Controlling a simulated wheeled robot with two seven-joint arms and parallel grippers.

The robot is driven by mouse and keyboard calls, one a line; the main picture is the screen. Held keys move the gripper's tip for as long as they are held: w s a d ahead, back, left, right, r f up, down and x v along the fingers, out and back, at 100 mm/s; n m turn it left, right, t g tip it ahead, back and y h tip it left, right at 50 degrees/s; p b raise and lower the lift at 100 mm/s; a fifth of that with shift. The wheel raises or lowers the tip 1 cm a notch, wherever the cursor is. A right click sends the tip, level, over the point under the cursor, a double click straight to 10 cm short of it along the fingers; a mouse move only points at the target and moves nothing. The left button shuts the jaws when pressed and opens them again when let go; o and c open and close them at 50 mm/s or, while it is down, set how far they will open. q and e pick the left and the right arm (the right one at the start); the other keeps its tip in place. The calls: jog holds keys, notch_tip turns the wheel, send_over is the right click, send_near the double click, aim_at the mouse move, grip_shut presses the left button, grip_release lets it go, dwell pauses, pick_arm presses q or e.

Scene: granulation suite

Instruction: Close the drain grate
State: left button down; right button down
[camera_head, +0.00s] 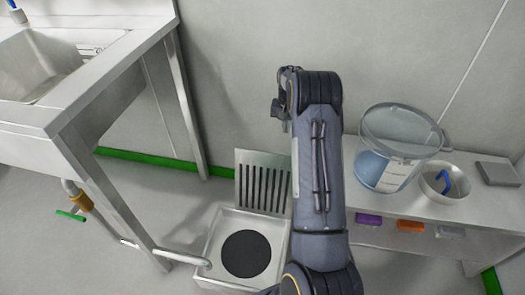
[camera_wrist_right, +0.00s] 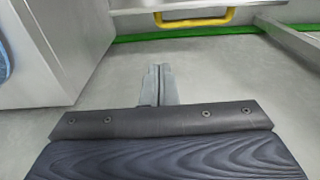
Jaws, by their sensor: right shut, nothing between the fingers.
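The drain grate (camera_head: 263,182), a pale metal plate with dark slots, stands raised at the back edge of the square drain frame (camera_head: 215,246). The frame is open on top, and a round black drain hole (camera_head: 246,253) shows inside it. My right arm rises just right of the drain in the head view and covers the grate's right side and part of the frame. My right gripper (camera_wrist_right: 160,78) is shut and empty in the wrist view, pointing over grey floor. The drain and grate are not recognisable in that view. My left gripper is not in view.
A steel sink stand (camera_head: 110,75) is at the left, with a pipe (camera_head: 183,257) running to the drain. A bench (camera_head: 440,215) at the right carries a clear bucket (camera_head: 391,150) and a white bowl (camera_head: 445,184). A yellow handle (camera_wrist_right: 195,19) shows in the wrist view.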

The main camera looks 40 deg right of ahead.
jog(key=f+b, duration=0.1)
jog(key=f, duration=0.2)
jog(key=f+b, duration=0.1)
jog(key=f, duration=0.2)
jog(key=a+f+b, duration=0.1)
jog(key=f+b, duration=0.1)
jog(key=f, duration=0.1)
jog(key=shift+s+a+f, duration=0.1)
jog(key=shift+s+f, duration=0.1)
jog(key=shift+s, duration=0.2)
jog(key=shift+s+a+r, duration=0.25)
jog(key=shift+s+a, duration=0.25)
jog(key=shift+a, duration=0.1)
